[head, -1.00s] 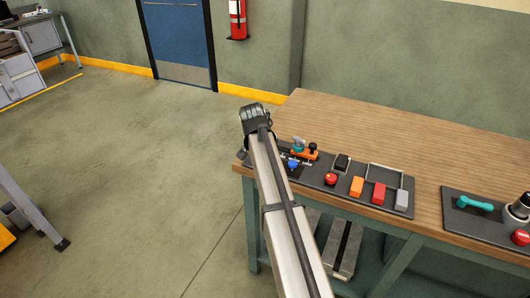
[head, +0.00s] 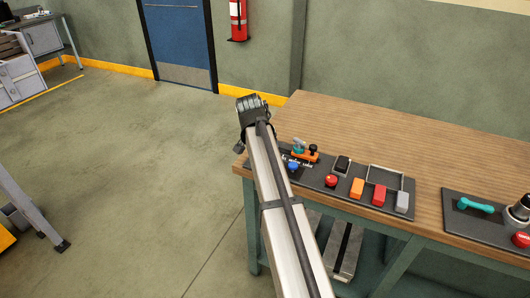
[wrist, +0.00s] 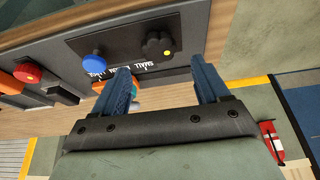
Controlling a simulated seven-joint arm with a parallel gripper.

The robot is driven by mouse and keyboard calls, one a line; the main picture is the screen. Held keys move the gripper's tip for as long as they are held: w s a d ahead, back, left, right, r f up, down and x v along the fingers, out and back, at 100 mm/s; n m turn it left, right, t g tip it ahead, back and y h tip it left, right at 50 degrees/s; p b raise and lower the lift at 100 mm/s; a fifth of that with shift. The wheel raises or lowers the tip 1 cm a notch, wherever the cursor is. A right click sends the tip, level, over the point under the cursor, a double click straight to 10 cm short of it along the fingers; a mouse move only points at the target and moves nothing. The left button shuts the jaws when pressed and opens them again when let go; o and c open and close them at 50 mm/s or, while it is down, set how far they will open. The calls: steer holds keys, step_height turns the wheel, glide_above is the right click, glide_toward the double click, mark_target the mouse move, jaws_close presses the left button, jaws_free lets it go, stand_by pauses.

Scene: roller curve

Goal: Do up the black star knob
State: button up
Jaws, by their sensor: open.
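The knob looks clear of both fingers; the exact gap is hard to judge. In the head view my own arm hides the knob, and the fingers cannot be made out at the arm's end (head: 252,108).
A blue knob (wrist: 92,65) is left of the star knob, close to my left finger. A red button (wrist: 27,72) is farther left. On the wooden bench (head: 350,130) are an orange clamp (head: 304,153) and several coloured blocks. Open floor lies left of the bench.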

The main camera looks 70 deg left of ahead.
steer(key=v, duration=0.9)
steer(key=shift+r, duration=0.3)
steer(key=shift+d, duration=0.1)
